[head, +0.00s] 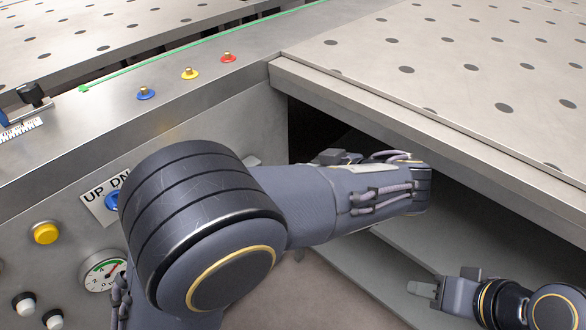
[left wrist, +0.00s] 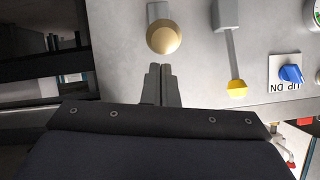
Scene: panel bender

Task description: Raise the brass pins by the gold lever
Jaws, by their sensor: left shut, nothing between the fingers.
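In the left wrist view a gold ball knob (left wrist: 163,36) on a short grey mount shows on the panel; I take it for the gold lever. My left gripper (left wrist: 164,68) is shut and empty, its tips just below the knob in the picture; I cannot tell whether they touch. In the head view my left forearm hides that spot and the left gripper is not clear. My right gripper (head: 424,289) is at the lower right, away from the panel; its finger gap is not clear.
A grey lever with a yellow tip (left wrist: 236,88) hangs beside the gold knob. A blue UP DN knob (left wrist: 291,73) is further right. The head view shows a yellow button (head: 46,232), a gauge (head: 103,274) and a perforated metal table (head: 465,60) overhanging a dark recess.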

